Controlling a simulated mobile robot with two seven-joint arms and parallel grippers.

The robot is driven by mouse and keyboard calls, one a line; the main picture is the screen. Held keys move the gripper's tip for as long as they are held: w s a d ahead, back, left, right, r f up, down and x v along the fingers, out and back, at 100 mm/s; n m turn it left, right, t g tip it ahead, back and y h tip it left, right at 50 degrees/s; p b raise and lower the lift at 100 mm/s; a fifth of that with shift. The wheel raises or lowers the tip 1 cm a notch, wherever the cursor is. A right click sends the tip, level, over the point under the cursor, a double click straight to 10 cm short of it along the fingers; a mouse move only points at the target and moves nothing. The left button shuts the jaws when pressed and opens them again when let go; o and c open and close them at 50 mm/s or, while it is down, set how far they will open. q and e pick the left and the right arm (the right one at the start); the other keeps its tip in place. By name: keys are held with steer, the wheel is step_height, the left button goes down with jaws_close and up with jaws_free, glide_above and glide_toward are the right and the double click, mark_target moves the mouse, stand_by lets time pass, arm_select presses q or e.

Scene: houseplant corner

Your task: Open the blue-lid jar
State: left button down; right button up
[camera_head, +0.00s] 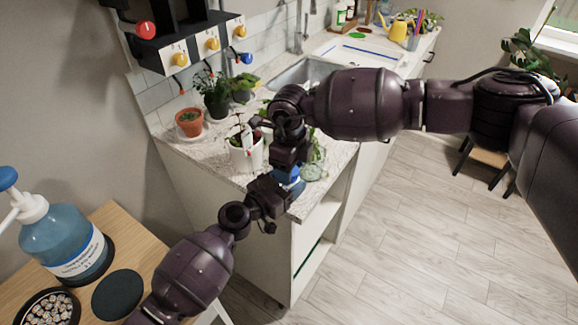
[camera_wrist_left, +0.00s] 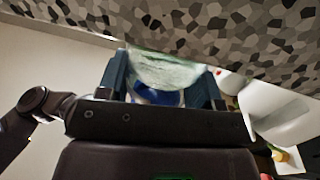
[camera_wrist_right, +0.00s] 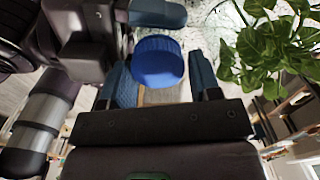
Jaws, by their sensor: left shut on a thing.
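The jar's blue lid (camera_head: 289,174) shows as a small blue patch between my two grippers in the head view, near the front corner of the counter. In the left wrist view, the clear jar glass (camera_wrist_left: 165,70) sits between the fingers of my left gripper (camera_wrist_left: 163,85), with blue (camera_wrist_left: 155,97) behind it. My left gripper is shut on the jar. In the right wrist view, the round blue lid (camera_wrist_right: 158,62) is at the fingertips of my right gripper (camera_wrist_right: 162,80). Those fingers are apart, with gaps beside the lid. Much of the jar is hidden by the grippers.
A white pot with a plant (camera_head: 245,155) stands close behind the grippers, and a leafy plant (camera_head: 316,160) is just right of them. A terracotta pot (camera_head: 190,122) is further left. A blue pump bottle (camera_head: 65,240) stands on the wooden table (camera_head: 128,238).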

steer(key=shift+o, duration=1.2)
steer(key=shift+s+a, duration=0.1)
steer(key=shift+s+a, duration=0.1)
